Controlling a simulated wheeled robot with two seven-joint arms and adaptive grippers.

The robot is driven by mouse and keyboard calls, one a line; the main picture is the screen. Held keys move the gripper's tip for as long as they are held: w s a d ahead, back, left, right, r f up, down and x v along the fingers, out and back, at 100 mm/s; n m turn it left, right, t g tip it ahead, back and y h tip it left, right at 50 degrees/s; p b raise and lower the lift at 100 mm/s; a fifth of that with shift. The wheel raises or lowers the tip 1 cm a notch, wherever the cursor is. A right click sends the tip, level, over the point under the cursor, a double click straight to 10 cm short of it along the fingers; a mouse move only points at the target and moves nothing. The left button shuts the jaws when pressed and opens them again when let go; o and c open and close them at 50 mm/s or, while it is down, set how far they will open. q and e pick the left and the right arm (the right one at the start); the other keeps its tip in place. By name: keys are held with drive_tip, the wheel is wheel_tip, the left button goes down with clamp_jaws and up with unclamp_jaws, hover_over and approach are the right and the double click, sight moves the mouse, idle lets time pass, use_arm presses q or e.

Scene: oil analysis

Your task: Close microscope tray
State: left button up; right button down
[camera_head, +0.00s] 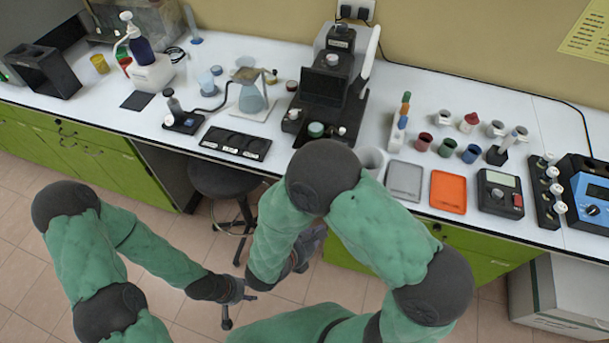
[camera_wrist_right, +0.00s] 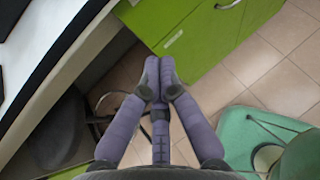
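The black and grey microscope (camera_head: 340,45) stands on the bench at the back, right of centre. Its dark boxy front part (camera_head: 322,84) juts toward the bench front; I cannot tell how far any tray is out. My right arm covers part of the area in front of its base. My left gripper (camera_head: 238,291) hangs over the floor in front of the bench, well away from the microscope; its fingers are too small to judge. My right gripper, low before the bench, is partly hidden by my arm in the head view. In the right wrist view its fingertips (camera_wrist_right: 160,80) meet with nothing between them.
A flask (camera_head: 252,97) and a black slotted tray (camera_head: 235,143) lie left of the microscope. Bottles, cups, a grey tray (camera_head: 404,181) and an orange tray (camera_head: 448,192) are to the right. A dark stool (camera_head: 215,180) stands below the bench, beside green cabinets (camera_head: 75,142).

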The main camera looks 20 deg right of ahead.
drive_tip(key=w+a+r+n+t+y, duration=0.1)
drive_tip(key=w+a+r+n+t, duration=0.3)
drive_tip(key=a+r+t, duration=0.4)
use_arm(q)
drive_tip(key=shift+s+f+b, duration=0.2)
drive_tip(key=shift+f+b, duration=0.8)
drive_tip(key=shift+f, duration=0.1)
drive_tip(key=shift+s+f+b, duration=0.2)
drive_tip(key=shift+f+b, duration=0.8)
drive_tip(key=shift+f, duration=0.05)
use_arm(e)
drive_tip(key=d+r+x, duration=0.1)
drive_tip(key=x, duration=1.3)
drive_tip(key=shift+g, duration=0.3)
drive_tip(key=shift+s+r, duration=0.1)
drive_tip(key=shift+d, duration=0.1)
